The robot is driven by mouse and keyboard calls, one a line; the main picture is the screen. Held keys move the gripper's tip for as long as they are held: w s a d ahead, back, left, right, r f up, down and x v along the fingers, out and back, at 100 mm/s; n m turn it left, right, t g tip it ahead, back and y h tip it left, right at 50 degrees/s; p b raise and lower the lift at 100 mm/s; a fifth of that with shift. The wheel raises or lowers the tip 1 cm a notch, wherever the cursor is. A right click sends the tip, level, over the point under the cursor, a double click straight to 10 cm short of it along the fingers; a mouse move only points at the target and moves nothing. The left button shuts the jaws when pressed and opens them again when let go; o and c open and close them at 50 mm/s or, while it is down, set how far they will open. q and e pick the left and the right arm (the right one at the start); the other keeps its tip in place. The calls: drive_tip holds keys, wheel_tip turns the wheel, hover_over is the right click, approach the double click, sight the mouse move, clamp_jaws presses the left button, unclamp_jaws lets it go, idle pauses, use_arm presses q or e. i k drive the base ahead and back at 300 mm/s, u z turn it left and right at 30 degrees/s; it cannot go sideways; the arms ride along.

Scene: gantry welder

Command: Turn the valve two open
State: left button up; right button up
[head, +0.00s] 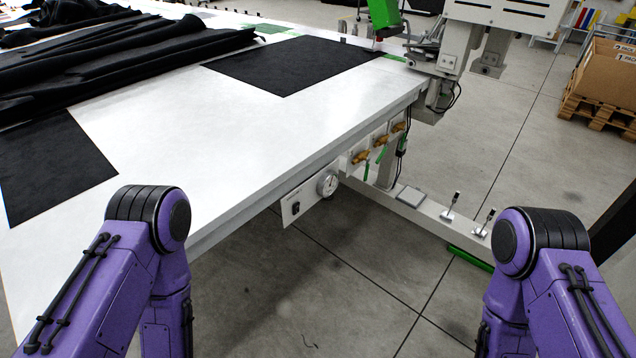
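Several brass valves with green handles sit in a row under the right edge of the white table. The nearest valve (360,158) is beside the gauge panel, a middle valve (381,140) is further back, and the farthest valve (398,127) is near the table's far corner. The green handles appear to hang downward. I cannot tell which one is valve two from any label. My purple arms show at the lower left and lower right, well apart from the valves. Both of my grippers are out of the picture, below the frame.
A white panel (301,204) with a round gauge (327,184) hangs under the table edge. The white table (200,130) carries black fabric. A low rail (430,211) with small levers (451,207) runs along the floor. Open concrete floor (330,270) lies ahead between my arms.

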sight(380, 158)
drive_tip(key=z, duration=1.3)
drive_tip(key=i, duration=1.6)
drive_tip(key=u, duration=0.9)
drive_tip(key=i, duration=0.4)
drive_tip(key=u, duration=0.45)
